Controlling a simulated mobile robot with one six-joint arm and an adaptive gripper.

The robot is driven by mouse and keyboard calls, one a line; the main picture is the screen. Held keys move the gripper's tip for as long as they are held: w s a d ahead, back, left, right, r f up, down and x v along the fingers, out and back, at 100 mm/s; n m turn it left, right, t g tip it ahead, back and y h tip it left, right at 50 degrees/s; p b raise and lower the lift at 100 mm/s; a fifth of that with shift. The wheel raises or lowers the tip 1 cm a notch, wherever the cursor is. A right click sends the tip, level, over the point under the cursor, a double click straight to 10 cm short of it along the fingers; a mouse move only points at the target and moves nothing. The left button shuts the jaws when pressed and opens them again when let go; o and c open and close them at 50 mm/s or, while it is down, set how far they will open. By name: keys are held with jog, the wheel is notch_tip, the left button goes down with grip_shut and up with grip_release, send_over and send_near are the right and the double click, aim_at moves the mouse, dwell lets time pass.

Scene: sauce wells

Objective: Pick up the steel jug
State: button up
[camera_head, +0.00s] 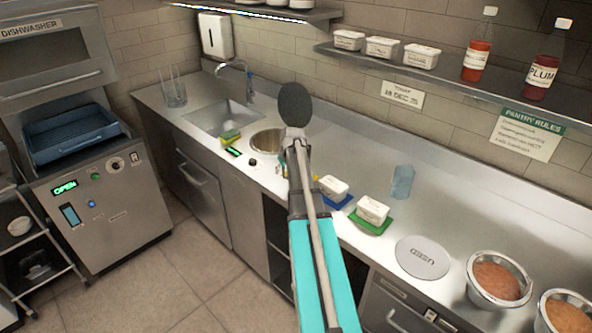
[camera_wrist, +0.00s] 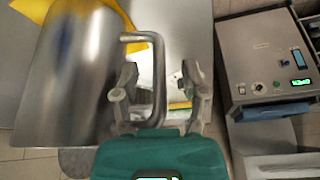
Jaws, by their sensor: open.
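The steel jug (camera_wrist: 70,75) fills the left of the wrist view, a shiny metal body with a looped handle (camera_wrist: 159,75) on its right side. My gripper (camera_wrist: 160,78) is open around the handle. One finger is in the gap between the handle and the body, the other is to the right of the handle. Whether either finger touches the handle cannot be told. In the head view my arm covers the spot, and I cannot make out the jug or the fingertips there.
Something yellow (camera_wrist: 118,10) shows behind the jug. On the counter are a round steel well (camera_head: 267,141), a sponge (camera_head: 231,136), white tubs on blue and green mats (camera_head: 371,222), a blue cup (camera_head: 402,182) and a round lid (camera_head: 422,257). A dishwasher (camera_head: 95,190) stands at left.

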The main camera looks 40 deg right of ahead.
grip_shut()
dwell(0.3)
jog(key=shift+r, duration=0.15)
dwell(0.4)
notch_tip(320, 180, up, 3)
jog(key=p, duration=0.3)
jog(key=shift+f, duration=0.2)
jog(key=s+a+r+p, duration=0.8)
jog(key=s+r+p, duration=0.2)
jog(key=s, duration=0.1)
jog(key=shift+s, duration=0.25)
dwell(0.4)
